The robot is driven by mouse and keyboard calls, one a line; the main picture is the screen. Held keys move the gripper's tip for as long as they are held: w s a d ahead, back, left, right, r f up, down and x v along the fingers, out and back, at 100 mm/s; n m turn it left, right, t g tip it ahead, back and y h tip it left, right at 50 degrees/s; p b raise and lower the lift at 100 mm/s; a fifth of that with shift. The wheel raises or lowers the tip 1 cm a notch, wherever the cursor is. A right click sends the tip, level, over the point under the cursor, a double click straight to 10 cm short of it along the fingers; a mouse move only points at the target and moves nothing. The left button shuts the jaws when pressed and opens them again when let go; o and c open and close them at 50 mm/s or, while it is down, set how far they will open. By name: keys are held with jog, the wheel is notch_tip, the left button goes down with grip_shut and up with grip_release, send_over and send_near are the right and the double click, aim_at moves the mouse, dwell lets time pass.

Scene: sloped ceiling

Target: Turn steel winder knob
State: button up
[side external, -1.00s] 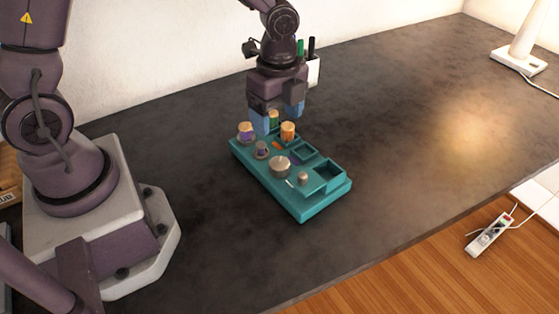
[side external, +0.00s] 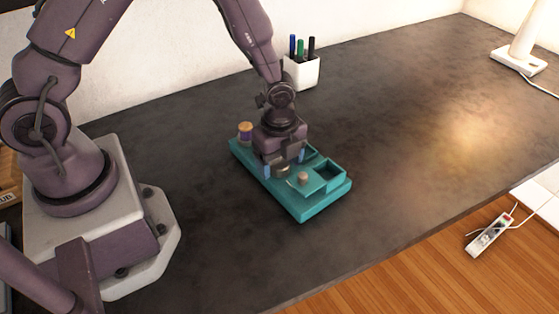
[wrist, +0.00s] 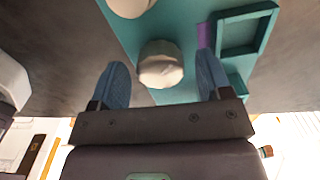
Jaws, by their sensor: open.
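The steel winder knob (side external: 283,170) is a short round metal knob on the teal tray (side external: 305,211). My gripper (side external: 284,163) points down over it, with one blue finger on each side, open. In the wrist view the knob (wrist: 160,68) shows between the two spread blue fingers, with visible gaps on both sides. I cannot tell how far down the fingers reach beside it. My gripper hides part of the knob and much of the tray's middle in the side view.
A thread spool (side external: 245,132) stands at the tray's far left corner. A white pen cup (side external: 303,73) stands behind.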

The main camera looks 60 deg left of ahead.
jog(key=shift+f, duration=0.3)
jog(key=c, duration=0.9)
jog(key=shift+c, duration=0.2)
